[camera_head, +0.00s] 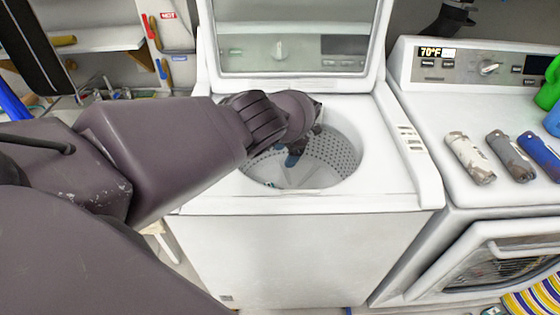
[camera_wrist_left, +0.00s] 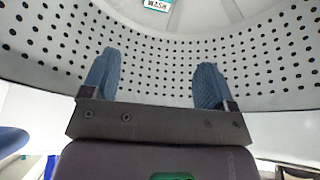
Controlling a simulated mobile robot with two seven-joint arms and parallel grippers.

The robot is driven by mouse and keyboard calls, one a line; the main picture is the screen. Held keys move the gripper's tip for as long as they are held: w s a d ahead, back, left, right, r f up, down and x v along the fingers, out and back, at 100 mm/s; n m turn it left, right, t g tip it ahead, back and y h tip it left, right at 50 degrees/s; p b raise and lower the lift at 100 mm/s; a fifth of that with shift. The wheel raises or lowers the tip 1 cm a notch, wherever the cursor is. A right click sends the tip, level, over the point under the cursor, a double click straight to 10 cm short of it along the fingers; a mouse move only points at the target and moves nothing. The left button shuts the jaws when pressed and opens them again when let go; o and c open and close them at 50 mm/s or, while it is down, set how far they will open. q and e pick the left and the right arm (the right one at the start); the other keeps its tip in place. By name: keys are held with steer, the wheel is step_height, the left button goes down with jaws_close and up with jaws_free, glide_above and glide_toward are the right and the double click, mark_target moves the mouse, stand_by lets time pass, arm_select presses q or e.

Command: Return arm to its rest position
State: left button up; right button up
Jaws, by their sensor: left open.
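My left arm reaches in from the left in the head view, over a white top-loading washer (camera_head: 300,205) with its lid raised. My left gripper (camera_head: 296,156) is inside the round opening of the washer's drum (camera_head: 343,160). In the left wrist view my left gripper (camera_wrist_left: 155,85) shows two blue fingertips spread well apart, with nothing between them. The perforated drum wall (camera_wrist_left: 270,65) curves around the fingers. The arm hides part of the washer's left side and rim. My right gripper is not in view.
The raised lid (camera_head: 335,85) stands behind my arm. A second white machine (camera_head: 480,120) on the right carries several rolled items, including a beige one (camera_head: 470,158), and a green bottle (camera_head: 549,85). A shelf (camera_head: 95,40) is at the back left. A striped rug (camera_head: 535,297) lies at lower right.

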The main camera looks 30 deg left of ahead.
arm_select(q)
steer(key=shift+w+d+r, duration=0.1)
steer(key=shift+w+r, duration=0.05)
steer(key=shift+r, duration=0.25)
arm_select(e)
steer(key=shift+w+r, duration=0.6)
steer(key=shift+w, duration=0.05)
